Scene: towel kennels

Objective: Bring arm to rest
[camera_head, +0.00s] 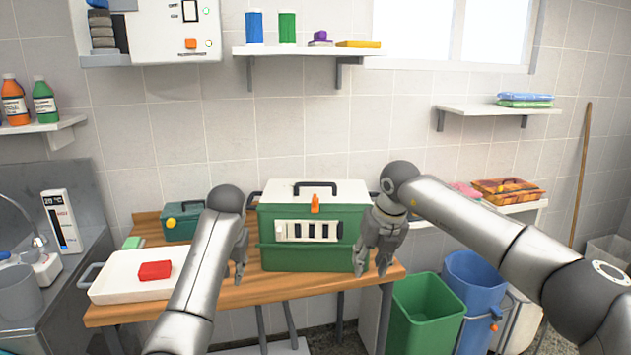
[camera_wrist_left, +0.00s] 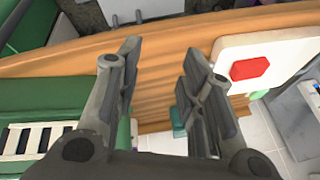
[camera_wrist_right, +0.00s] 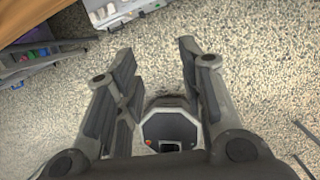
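My left gripper (camera_head: 240,262) hangs fingers down over the wooden table, just left of the green pet kennel (camera_head: 285,256). In the left wrist view its two fingers (camera_wrist_left: 160,75) stand apart with nothing between them. My right gripper (camera_head: 372,258) hangs fingers down at the kennel's right side, near the table's right end. In the right wrist view its fingers (camera_wrist_right: 153,70) are apart and empty, with speckled floor below. The kennel has a white top, a black handle, an orange latch and a barred white window. I cannot tell whether either gripper touches it.
A white tray (camera_head: 120,282) with a red block (camera_head: 155,270) lies on the table's left part. A small green box (camera_head: 183,222) stands behind it. A green bin (camera_head: 428,310) and a blue bin (camera_head: 472,280) stand right of the table. Shelves line the wall.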

